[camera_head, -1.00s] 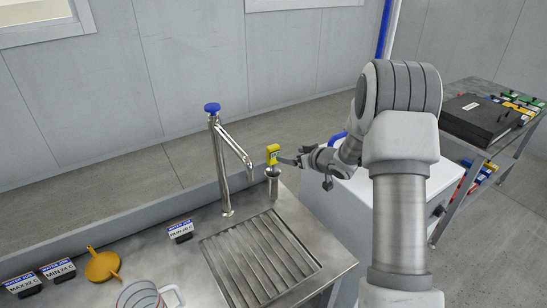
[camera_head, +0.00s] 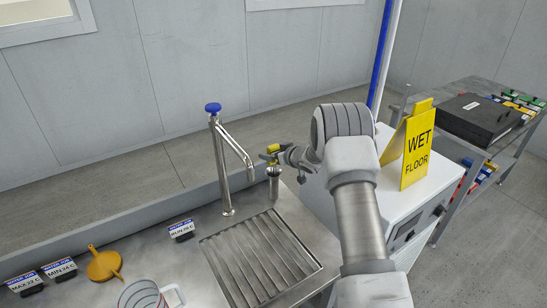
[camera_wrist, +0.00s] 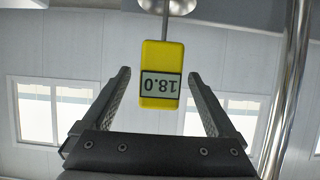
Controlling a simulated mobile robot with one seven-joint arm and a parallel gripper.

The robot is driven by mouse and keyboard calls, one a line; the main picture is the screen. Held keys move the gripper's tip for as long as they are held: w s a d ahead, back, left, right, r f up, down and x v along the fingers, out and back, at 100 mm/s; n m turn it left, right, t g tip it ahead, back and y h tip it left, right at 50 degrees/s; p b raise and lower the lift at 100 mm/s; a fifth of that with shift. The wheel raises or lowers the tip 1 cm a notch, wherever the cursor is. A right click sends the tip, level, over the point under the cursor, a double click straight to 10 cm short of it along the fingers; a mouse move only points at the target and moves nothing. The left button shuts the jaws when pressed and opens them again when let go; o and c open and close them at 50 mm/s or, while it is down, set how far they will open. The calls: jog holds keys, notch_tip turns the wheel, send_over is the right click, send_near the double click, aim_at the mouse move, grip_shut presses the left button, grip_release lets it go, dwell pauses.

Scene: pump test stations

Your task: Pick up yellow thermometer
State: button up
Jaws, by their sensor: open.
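The yellow thermometer (camera_head: 273,149) stands upright at the top of a small metal cup (camera_head: 274,182) near the tap, at the back right of the steel counter. In the wrist view the thermometer (camera_wrist: 161,75) appears upside down, its display reading 18.0 and its thin metal stem running to a round metal part at the picture's top edge. My gripper (camera_wrist: 158,78) is open, with one finger on each side of the yellow body and a visible gap on both sides. In the head view my gripper (camera_head: 272,155) overlaps the thermometer and partly hides it.
A tall tap (camera_head: 222,165) rises close left of the cup; its pipe (camera_wrist: 288,95) runs along the right of the wrist view. A yellow wet floor sign (camera_head: 418,150) stands on a white cabinet at right.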

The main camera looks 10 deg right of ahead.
jog(key=shift+w+a+f, duration=0.1)
jog(key=shift+w+f, duration=0.05)
jog(key=shift+w, duration=0.05)
jog(key=c, duration=1.5)
jog(key=shift+o, duration=0.2)
